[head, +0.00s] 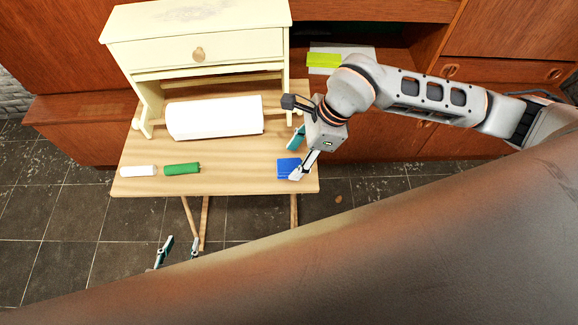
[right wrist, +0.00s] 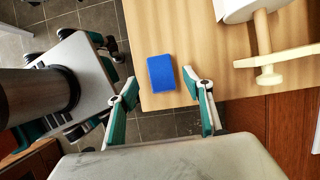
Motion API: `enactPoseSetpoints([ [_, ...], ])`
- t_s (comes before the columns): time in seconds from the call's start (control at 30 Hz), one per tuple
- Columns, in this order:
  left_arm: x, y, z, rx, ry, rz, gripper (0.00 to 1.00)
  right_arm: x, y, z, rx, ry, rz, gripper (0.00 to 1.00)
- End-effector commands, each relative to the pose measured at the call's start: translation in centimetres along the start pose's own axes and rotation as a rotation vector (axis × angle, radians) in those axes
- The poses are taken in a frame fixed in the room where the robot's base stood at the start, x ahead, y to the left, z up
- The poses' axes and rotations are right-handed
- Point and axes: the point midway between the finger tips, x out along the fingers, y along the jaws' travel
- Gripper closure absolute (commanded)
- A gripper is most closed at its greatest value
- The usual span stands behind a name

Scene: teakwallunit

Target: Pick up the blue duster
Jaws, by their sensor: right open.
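The blue duster (head: 287,168) is a small flat block lying near the right front corner of the wooden table (head: 232,183). My right gripper (head: 297,157) is open and empty at that corner, with one fingertip overlapping the duster's right edge in the head view. In the right wrist view the duster (right wrist: 161,73) shows whole, just beyond and between the spread fingertips of the gripper (right wrist: 159,80). I cannot tell how high the fingers are above it. My left gripper (head: 181,243) is low in front of the table, its two fingertips apart; the rest is hidden by my arm.
A green cylinder (head: 182,169) and a white cylinder (head: 138,171) lie at the table's left front. A large white rounded object (head: 215,117) lies behind them, under a cream drawer unit (head: 200,50). A yellow-green item (head: 323,60) sits in the wall unit. The table's front middle is clear.

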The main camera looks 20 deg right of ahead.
Motion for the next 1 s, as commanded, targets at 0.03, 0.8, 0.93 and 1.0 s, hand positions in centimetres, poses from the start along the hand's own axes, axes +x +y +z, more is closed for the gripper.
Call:
enactPoseSetpoints([
  [0.03,0.0,0.0,0.0,0.0,0.0,0.0,0.6,0.9,0.1,-0.2,0.003,0.001,0.005,0.49],
  [0.8,0.1,0.0,0.1,0.0,0.0,0.0,0.6,4.0,-0.1,-0.4,0.002,-0.001,0.002,0.88],
  [0.93,0.1,0.0,0.1,0.0,0.0,0.0,0.6,4.0,-0.1,-0.4,0.002,-0.001,0.002,0.88],
  [1.0,0.1,0.0,0.1,0.0,0.0,0.0,0.6,4.0,-0.1,-0.4,0.002,-0.001,0.002,0.88],
])
